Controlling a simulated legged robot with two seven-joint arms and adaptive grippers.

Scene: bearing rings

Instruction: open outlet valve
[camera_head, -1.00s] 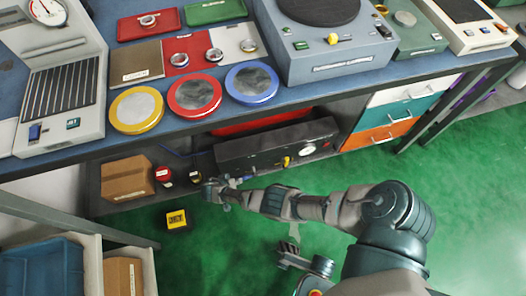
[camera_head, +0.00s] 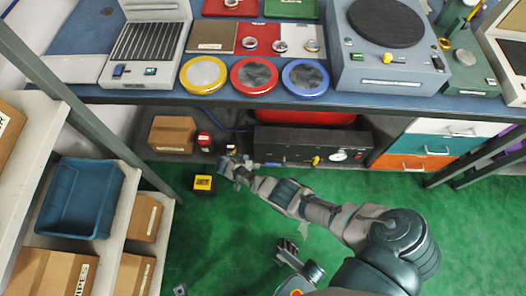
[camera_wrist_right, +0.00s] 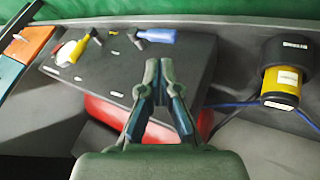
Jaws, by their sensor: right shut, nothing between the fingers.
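A black box (camera_head: 300,143) stands on the low shelf under the bench, with a blue valve handle (camera_head: 272,164), a yellow handle (camera_head: 316,161) and a round white gauge (camera_head: 338,155) on its front. In the right wrist view the blue handle (camera_wrist_right: 155,36) and yellow handle (camera_wrist_right: 82,45) lie beyond my fingers. No readable label tells which handle is the outlet valve. My right gripper (camera_head: 247,163) is by the box's left end; in the wrist view its fingertips (camera_wrist_right: 158,70) are together, empty, and apart from the blue handle in the picture.
A cardboard box (camera_head: 172,134) and a red-topped can (camera_head: 204,139) stand left of the black box. A yellow block (camera_head: 203,183) sits on the green floor. Drawers (camera_head: 425,145) are at right. A shelf with a blue bin (camera_head: 80,200) is at left.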

